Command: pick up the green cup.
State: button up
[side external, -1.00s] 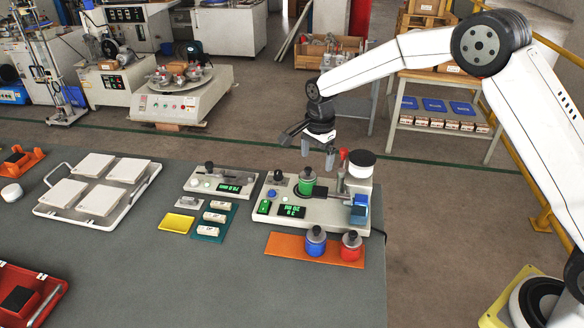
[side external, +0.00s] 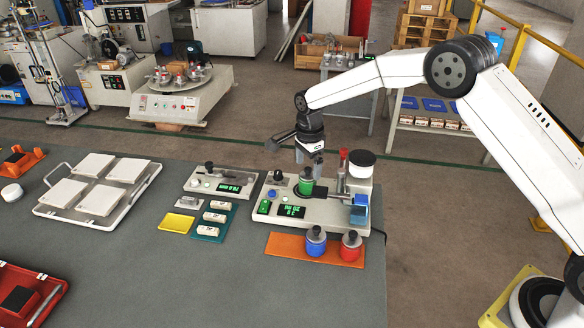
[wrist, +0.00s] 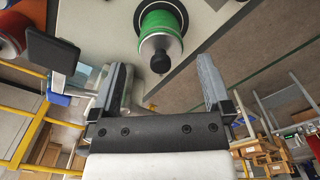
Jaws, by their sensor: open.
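The green cup (side external: 306,184) stands upright on the white instrument base (side external: 335,210), with a dark knob on its top. It also shows in the wrist view (wrist: 160,32), beyond the fingertips and at the top of the picture. My gripper (side external: 309,158) is just above the cup in the side view, pointing down. In the wrist view, the two fingers (wrist: 166,80) are spread apart with nothing between them. The cup is outside the jaws. Its far side is hidden.
A blue cup (side external: 315,243) and a red cup (side external: 351,247) stand on an orange mat (side external: 280,245) in front. A white container with a black lid (side external: 361,164) and a red-topped post (side external: 343,156) stand close right of the green cup. A tile tray (side external: 143,187) is at left.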

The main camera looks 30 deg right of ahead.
aim_at(308, 184)
jog(key=shift+f, duration=2.65)
jog(key=shift+r, duration=0.1)
grip_shut()
